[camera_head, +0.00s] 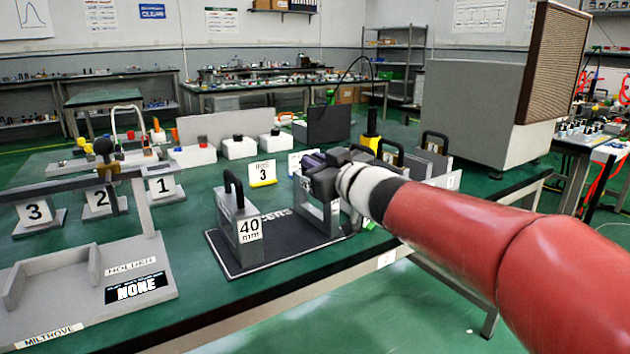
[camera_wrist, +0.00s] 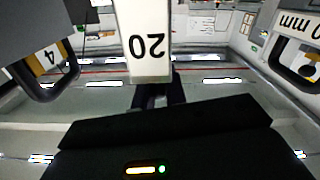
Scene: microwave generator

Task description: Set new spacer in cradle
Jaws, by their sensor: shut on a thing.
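My gripper (camera_head: 322,168) is shut on the handle of a grey spacer (camera_head: 318,208) over the right part of the black spacer mat (camera_head: 225,252). In the wrist view this spacer (camera_wrist: 148,40) carries a label with 20, seen upside down. I cannot tell whether it touches the mat. A grey 40 mm spacer (camera_head: 238,225) with a black handle stands upright to its left. The grey cradle marked HOLDER (camera_head: 45,277) lies at the front left with its trough empty; its sign (camera_head: 136,288) reads NONE.
Other handled spacers (camera_head: 434,155) stand behind my gripper. A yellow-edged sign 3 (camera_head: 263,172) is at the mat's back. Numbered blocks 3, 2 and 1 (camera_head: 163,190) stand behind the cradle. A large grey cabinet (camera_head: 480,110) fills the back right. Green table is bare between cradle and mat.

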